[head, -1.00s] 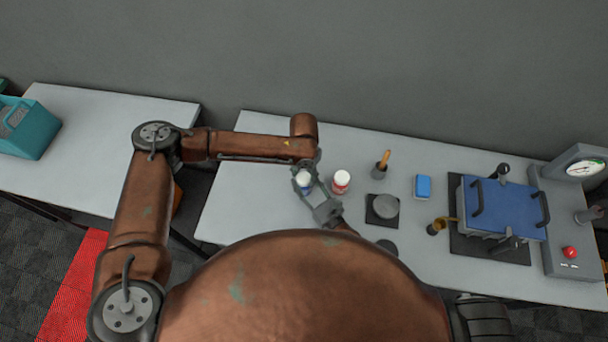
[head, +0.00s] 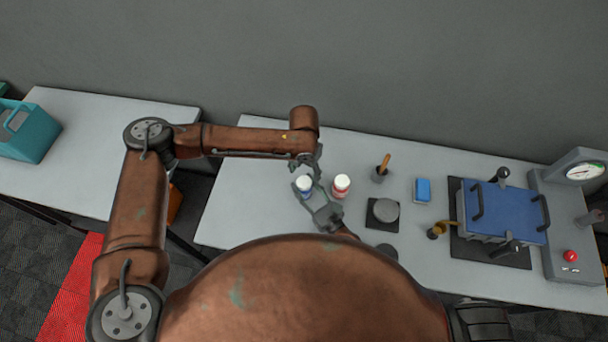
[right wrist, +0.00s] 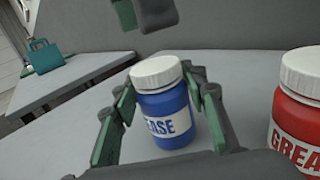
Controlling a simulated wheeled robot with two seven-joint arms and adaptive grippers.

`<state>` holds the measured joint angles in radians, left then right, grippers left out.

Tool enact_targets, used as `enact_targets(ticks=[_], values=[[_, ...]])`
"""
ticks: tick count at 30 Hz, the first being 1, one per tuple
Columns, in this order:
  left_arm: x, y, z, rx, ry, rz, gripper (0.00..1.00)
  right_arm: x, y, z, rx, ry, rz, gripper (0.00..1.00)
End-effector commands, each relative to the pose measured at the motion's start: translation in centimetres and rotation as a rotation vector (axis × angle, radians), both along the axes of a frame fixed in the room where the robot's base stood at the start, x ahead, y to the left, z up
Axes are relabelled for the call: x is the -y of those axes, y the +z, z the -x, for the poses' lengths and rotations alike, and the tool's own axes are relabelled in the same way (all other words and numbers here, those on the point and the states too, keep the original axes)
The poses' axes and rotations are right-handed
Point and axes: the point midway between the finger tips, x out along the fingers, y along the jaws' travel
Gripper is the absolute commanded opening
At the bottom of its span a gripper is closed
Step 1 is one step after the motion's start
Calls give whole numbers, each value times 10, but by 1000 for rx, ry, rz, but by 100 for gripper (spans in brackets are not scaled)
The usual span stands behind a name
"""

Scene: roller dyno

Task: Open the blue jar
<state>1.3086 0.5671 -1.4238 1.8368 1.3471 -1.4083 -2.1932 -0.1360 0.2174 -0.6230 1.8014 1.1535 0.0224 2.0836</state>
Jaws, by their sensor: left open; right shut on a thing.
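The blue jar (head: 304,188) stands upright on the bench with its white lid (right wrist: 156,71) on. My right gripper (head: 306,190) is shut on the jar's body, one finger on each side; the fingers also show in the right wrist view (right wrist: 162,115). My left gripper (head: 312,162) is open and empty, just behind and above the jar. Its fingertips (right wrist: 150,14) show at the top of the right wrist view, apart from the lid.
A red grease jar (head: 341,186) with a white lid stands close to the right of the blue jar. Further right are a brush in a cup (head: 381,172), a dark pad with a grey disc (head: 383,212), a blue block (head: 423,189) and a blue-topped machine (head: 505,212).

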Motion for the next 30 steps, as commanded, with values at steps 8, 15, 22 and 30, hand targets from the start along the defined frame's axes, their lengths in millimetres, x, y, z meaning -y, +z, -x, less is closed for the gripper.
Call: enact_targets(ticks=[8,15,22,30], values=[[0,0,0,0,-1,0,55,0,0,0,0,0,0,53],[0,-1,0,0,-1,0,55,0,0,0,0,0,0,60],[0,-1,0,0,-1,0,55,4,0,5,0,0,1,60],[0,0,0,0,-1,0,55,31,-2,46,-1,2,6,60]])
